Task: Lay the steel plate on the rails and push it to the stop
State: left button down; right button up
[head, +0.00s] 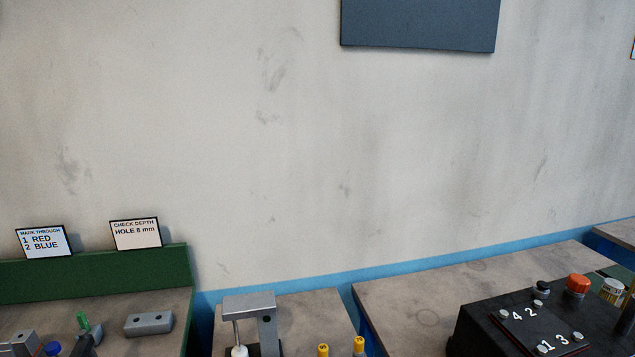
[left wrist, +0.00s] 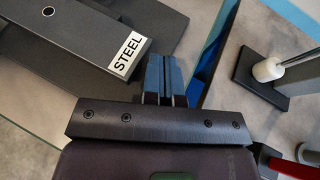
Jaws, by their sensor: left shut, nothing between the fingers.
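The steel plate (left wrist: 85,32) shows in the left wrist view as a dark grey bar with a round hole and a white "STEEL" label. It lies at the upper left, over other dark flat pieces (left wrist: 160,20); I cannot tell whether these are the rails. My left gripper (left wrist: 164,62) has blue fingers that are shut and empty. In the picture the fingertips are just right of the plate's labelled end; I cannot tell if they touch it. The plate and both grippers are outside the head view. I cannot make out the stop.
In the head view, a grey bracket (head: 250,303) with a white-tipped part stands on the middle bench, near yellow-topped pegs (head: 359,344). A black numbered box (head: 538,325) is at right. A grey block (head: 148,324) and sign cards (head: 136,234) are at left.

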pick_arm(q)
jog(key=shift+s+a, duration=0.15)
jog(key=shift+a, duration=0.6)
jog(key=shift+d, duration=0.1)
dwell(0.3)
jog(key=shift+w+d, duration=0.25)
jog(key=shift+d, duration=0.75)
jog(key=shift+w+d, duration=0.1)
jog(key=shift+d, duration=0.3)
